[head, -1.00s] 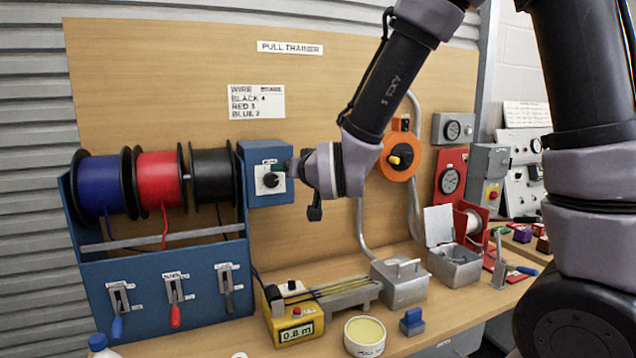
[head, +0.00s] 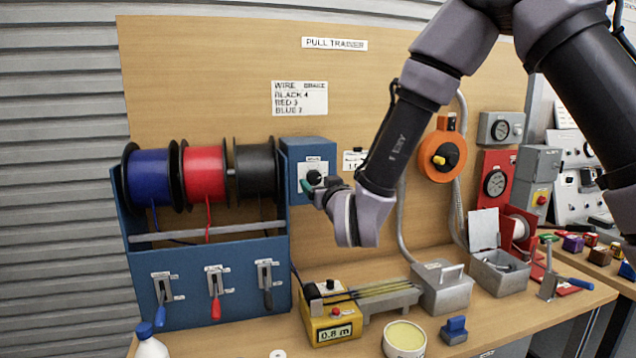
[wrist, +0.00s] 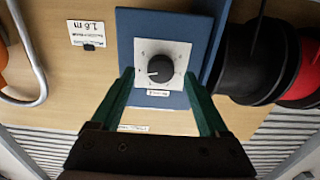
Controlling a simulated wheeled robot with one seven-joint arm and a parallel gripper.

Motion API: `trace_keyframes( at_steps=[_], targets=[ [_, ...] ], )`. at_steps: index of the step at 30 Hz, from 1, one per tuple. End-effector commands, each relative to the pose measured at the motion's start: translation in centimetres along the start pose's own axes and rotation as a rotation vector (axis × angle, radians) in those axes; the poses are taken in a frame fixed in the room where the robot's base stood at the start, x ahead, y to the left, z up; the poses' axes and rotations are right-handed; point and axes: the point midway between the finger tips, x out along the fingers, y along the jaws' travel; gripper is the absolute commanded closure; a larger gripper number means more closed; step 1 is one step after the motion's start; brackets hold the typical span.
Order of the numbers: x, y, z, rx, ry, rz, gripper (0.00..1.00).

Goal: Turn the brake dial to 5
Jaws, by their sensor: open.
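The brake dial (head: 314,177) is a round black knob on a white plate, on the front of a blue box (head: 293,153) fixed to the wooden board, right of the wire spools. In the wrist view the dial (wrist: 160,68) sits centred ahead, with small marks around it that are too small to read. My gripper (wrist: 163,82) is open, its two green fingers spread on either side of the dial. I cannot tell whether the fingers touch it. In the head view my gripper (head: 314,187) is partly hidden by my wrist, close in front of the blue box.
A label (head: 299,98) lists wire colours with brake numbers: black 4, red 3, and blue, whose number is hard to read. Blue, red and black spools (head: 254,170) stand left of the box. A yellow length counter (head: 330,318) sits on the bench below.

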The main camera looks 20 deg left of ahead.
Motion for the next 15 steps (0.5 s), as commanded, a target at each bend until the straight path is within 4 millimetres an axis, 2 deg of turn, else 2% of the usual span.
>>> trace_keyframes(
  at_steps=[6, 15],
  targets=[
    [1.9, 0.0, 0.0, 0.001, 0.0, 0.0, 0.22],
    [2.1, 0.0, 0.0, 0.0, 0.0, -0.001, 0.22]
  ],
)
